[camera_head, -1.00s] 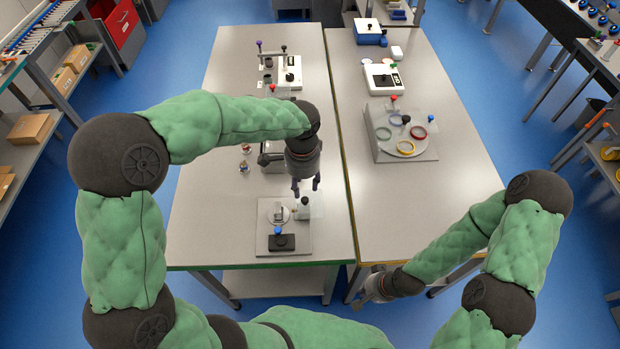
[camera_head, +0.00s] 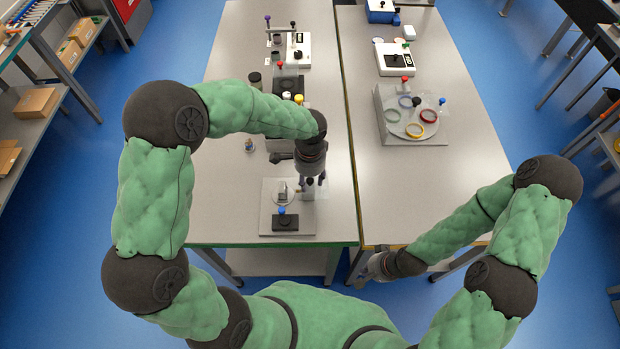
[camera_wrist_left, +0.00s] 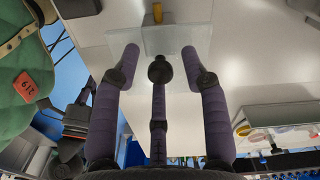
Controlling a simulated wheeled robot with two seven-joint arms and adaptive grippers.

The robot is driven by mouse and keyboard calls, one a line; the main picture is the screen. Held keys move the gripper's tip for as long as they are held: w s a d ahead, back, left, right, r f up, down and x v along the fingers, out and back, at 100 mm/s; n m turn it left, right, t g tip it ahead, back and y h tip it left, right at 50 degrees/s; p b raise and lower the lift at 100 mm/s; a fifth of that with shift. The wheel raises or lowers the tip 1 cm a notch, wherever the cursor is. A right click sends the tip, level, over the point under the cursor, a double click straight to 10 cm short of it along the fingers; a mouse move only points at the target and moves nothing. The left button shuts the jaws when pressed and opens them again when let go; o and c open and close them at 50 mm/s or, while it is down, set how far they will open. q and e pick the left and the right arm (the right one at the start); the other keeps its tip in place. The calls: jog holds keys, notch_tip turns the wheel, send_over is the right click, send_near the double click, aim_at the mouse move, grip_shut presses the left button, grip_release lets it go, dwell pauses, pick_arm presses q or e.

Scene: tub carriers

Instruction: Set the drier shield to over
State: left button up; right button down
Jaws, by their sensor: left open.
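A small unit on a grey base plate (camera_head: 268,214) stands at the near end of the left table. My left gripper (camera_head: 313,184) points down right at this panel with fingers apart. In the left wrist view a clear panel (camera_wrist_left: 190,38) lies beyond the open fingers (camera_wrist_left: 162,72); whether they touch it I cannot tell. My right gripper (camera_head: 374,268) hangs low past the right table's near edge, its fingers unclear.
Behind the unit, a grey device (camera_head: 282,144) and a black-topped one (camera_head: 288,84) stand on the left table. The right table holds a clear-covered tray with coloured rings (camera_head: 408,138) and a white box (camera_head: 394,60). The right table's near half is clear.

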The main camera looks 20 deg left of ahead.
pick_arm(q)
jog(key=shift+f, duration=0.1)
grip_shut()
jog(key=s+a, duration=0.1)
jog(key=a, duration=0.5)
jog(key=s+a, duration=0.1)
jog(key=a, duration=0.2)
jog(key=shift+s+a+p, duration=0.25)
jog(key=shift+s+p, duration=0.05)
jog(key=shift+p, duration=0.05)
jog(key=shift+c, duration=0.8)
grip_release()
jog(key=shift+o, duration=0.8)
jog(key=shift+a, duration=0.15)
